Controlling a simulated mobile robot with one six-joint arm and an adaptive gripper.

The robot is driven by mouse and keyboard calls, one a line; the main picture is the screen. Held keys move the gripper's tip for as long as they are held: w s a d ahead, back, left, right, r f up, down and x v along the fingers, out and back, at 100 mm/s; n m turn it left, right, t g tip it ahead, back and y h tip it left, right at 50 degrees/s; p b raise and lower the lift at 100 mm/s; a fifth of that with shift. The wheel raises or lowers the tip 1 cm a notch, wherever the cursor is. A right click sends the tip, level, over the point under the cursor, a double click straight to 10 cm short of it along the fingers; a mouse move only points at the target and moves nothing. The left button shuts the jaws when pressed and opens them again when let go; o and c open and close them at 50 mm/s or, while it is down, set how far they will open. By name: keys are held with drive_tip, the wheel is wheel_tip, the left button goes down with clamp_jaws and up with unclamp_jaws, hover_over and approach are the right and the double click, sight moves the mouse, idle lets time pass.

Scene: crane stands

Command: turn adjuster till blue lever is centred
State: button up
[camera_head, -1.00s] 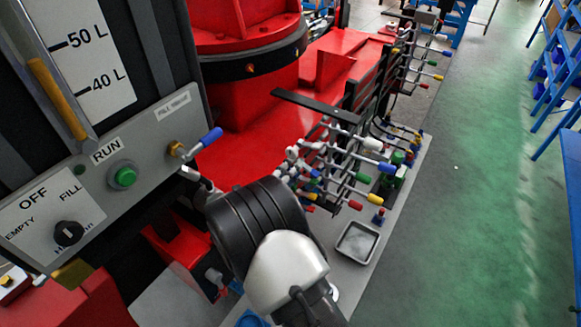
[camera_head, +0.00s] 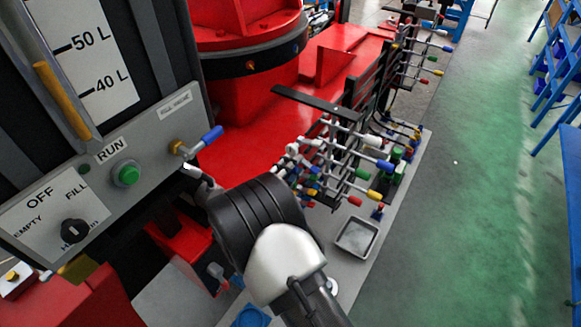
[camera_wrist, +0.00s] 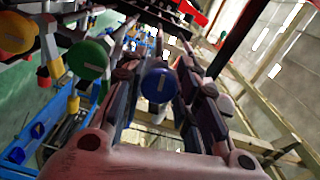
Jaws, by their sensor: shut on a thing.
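In the wrist view my gripper (camera_wrist: 160,68) has one dark finger on each side of a round blue knob (camera_wrist: 160,85) and is shut on it. The knob faces the camera and has a slot-like mark on its face. A green knob (camera_wrist: 88,60) and a yellow knob (camera_wrist: 18,32) are to its left, apart from the fingers. A bank of levers with coloured ends (camera_head: 335,150) stands behind the arm. I cannot tell which part is the adjuster or whether the blue lever is centred.
A grey control panel (camera_head: 140,140) with a green button (camera_head: 126,174), a black dial (camera_head: 75,231) and a blue-handled brass valve (camera_head: 211,135) is close on the left. A small grey tray (camera_head: 356,237) lies right of my arm. The green floor (camera_head: 480,200) is clear.

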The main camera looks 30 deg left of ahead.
drive_tip(key=o, duration=1.1)
drive_tip(key=s, duration=0.8)
drive_tip(key=s+a, duration=0.1)
drive_tip(key=s, duration=0.3)
